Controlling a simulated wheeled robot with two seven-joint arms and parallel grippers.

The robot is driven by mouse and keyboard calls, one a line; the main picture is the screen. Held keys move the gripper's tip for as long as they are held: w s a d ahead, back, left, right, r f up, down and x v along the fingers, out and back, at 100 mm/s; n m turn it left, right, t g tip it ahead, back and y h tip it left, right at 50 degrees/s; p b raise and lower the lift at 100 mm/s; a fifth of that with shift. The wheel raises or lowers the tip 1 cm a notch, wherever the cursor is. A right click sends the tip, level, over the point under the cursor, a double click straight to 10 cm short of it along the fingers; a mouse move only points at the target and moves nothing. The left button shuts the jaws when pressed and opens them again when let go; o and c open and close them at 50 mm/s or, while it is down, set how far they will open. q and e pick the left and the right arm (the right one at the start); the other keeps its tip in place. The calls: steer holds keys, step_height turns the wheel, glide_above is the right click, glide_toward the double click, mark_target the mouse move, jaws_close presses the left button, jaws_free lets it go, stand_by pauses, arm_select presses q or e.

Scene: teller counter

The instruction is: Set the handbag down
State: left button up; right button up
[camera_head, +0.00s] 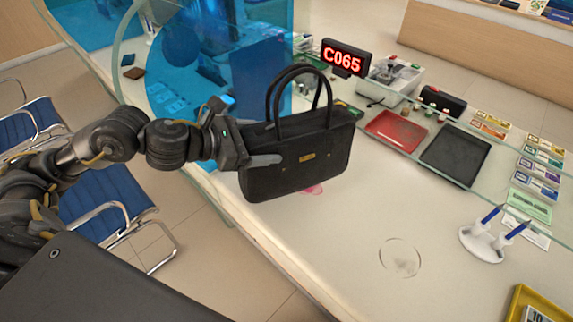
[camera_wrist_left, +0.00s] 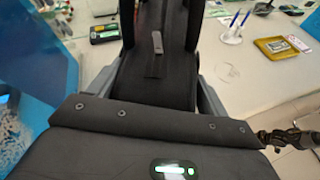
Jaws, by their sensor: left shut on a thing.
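The black handbag (camera_head: 300,158) has two upright loop handles and a small gold clasp. My left gripper (camera_head: 262,160) is shut on its left end, with one finger showing along the bag's front face. The bag hangs upright at the counter's left edge, partly over the counter (camera_head: 352,220). I cannot tell whether its base touches the top. In the left wrist view the bag (camera_wrist_left: 155,75) fills the space between the two fingers. My right gripper does not show in the head view. A dark arm part at the right of the wrist view does not show its jaws clearly.
A red tray (camera_head: 396,131) and a black tray (camera_head: 455,155) lie behind the bag. A white pen stand (camera_head: 482,243) and a yellow tray (camera_head: 520,300) are at the right. A glass screen crosses the counter. The front middle is bare around a circular mark (camera_head: 400,257).

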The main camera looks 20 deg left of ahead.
arm_select(q)
steer(key=w, duration=0.1)
steer(key=w+d+f+p, duration=0.1)
steer(key=w, duration=0.1)
steer(key=shift+d, duration=0.2)
steer(key=w+f, duration=0.1)
steer(key=f, duration=0.2)
steer(key=w+d+f+p, duration=0.1)
steer(key=f, duration=0.2)
steer(key=w+f, duration=0.2)
steer(key=shift+w+d+f+p, duration=0.1)
steer(key=shift+d+f+p, duration=0.25)
steer(key=shift+f+p, duration=0.05)
steer(key=o, duration=2)
steer(key=shift+f, duration=0.2)
steer(key=shift+o, duration=0.2)
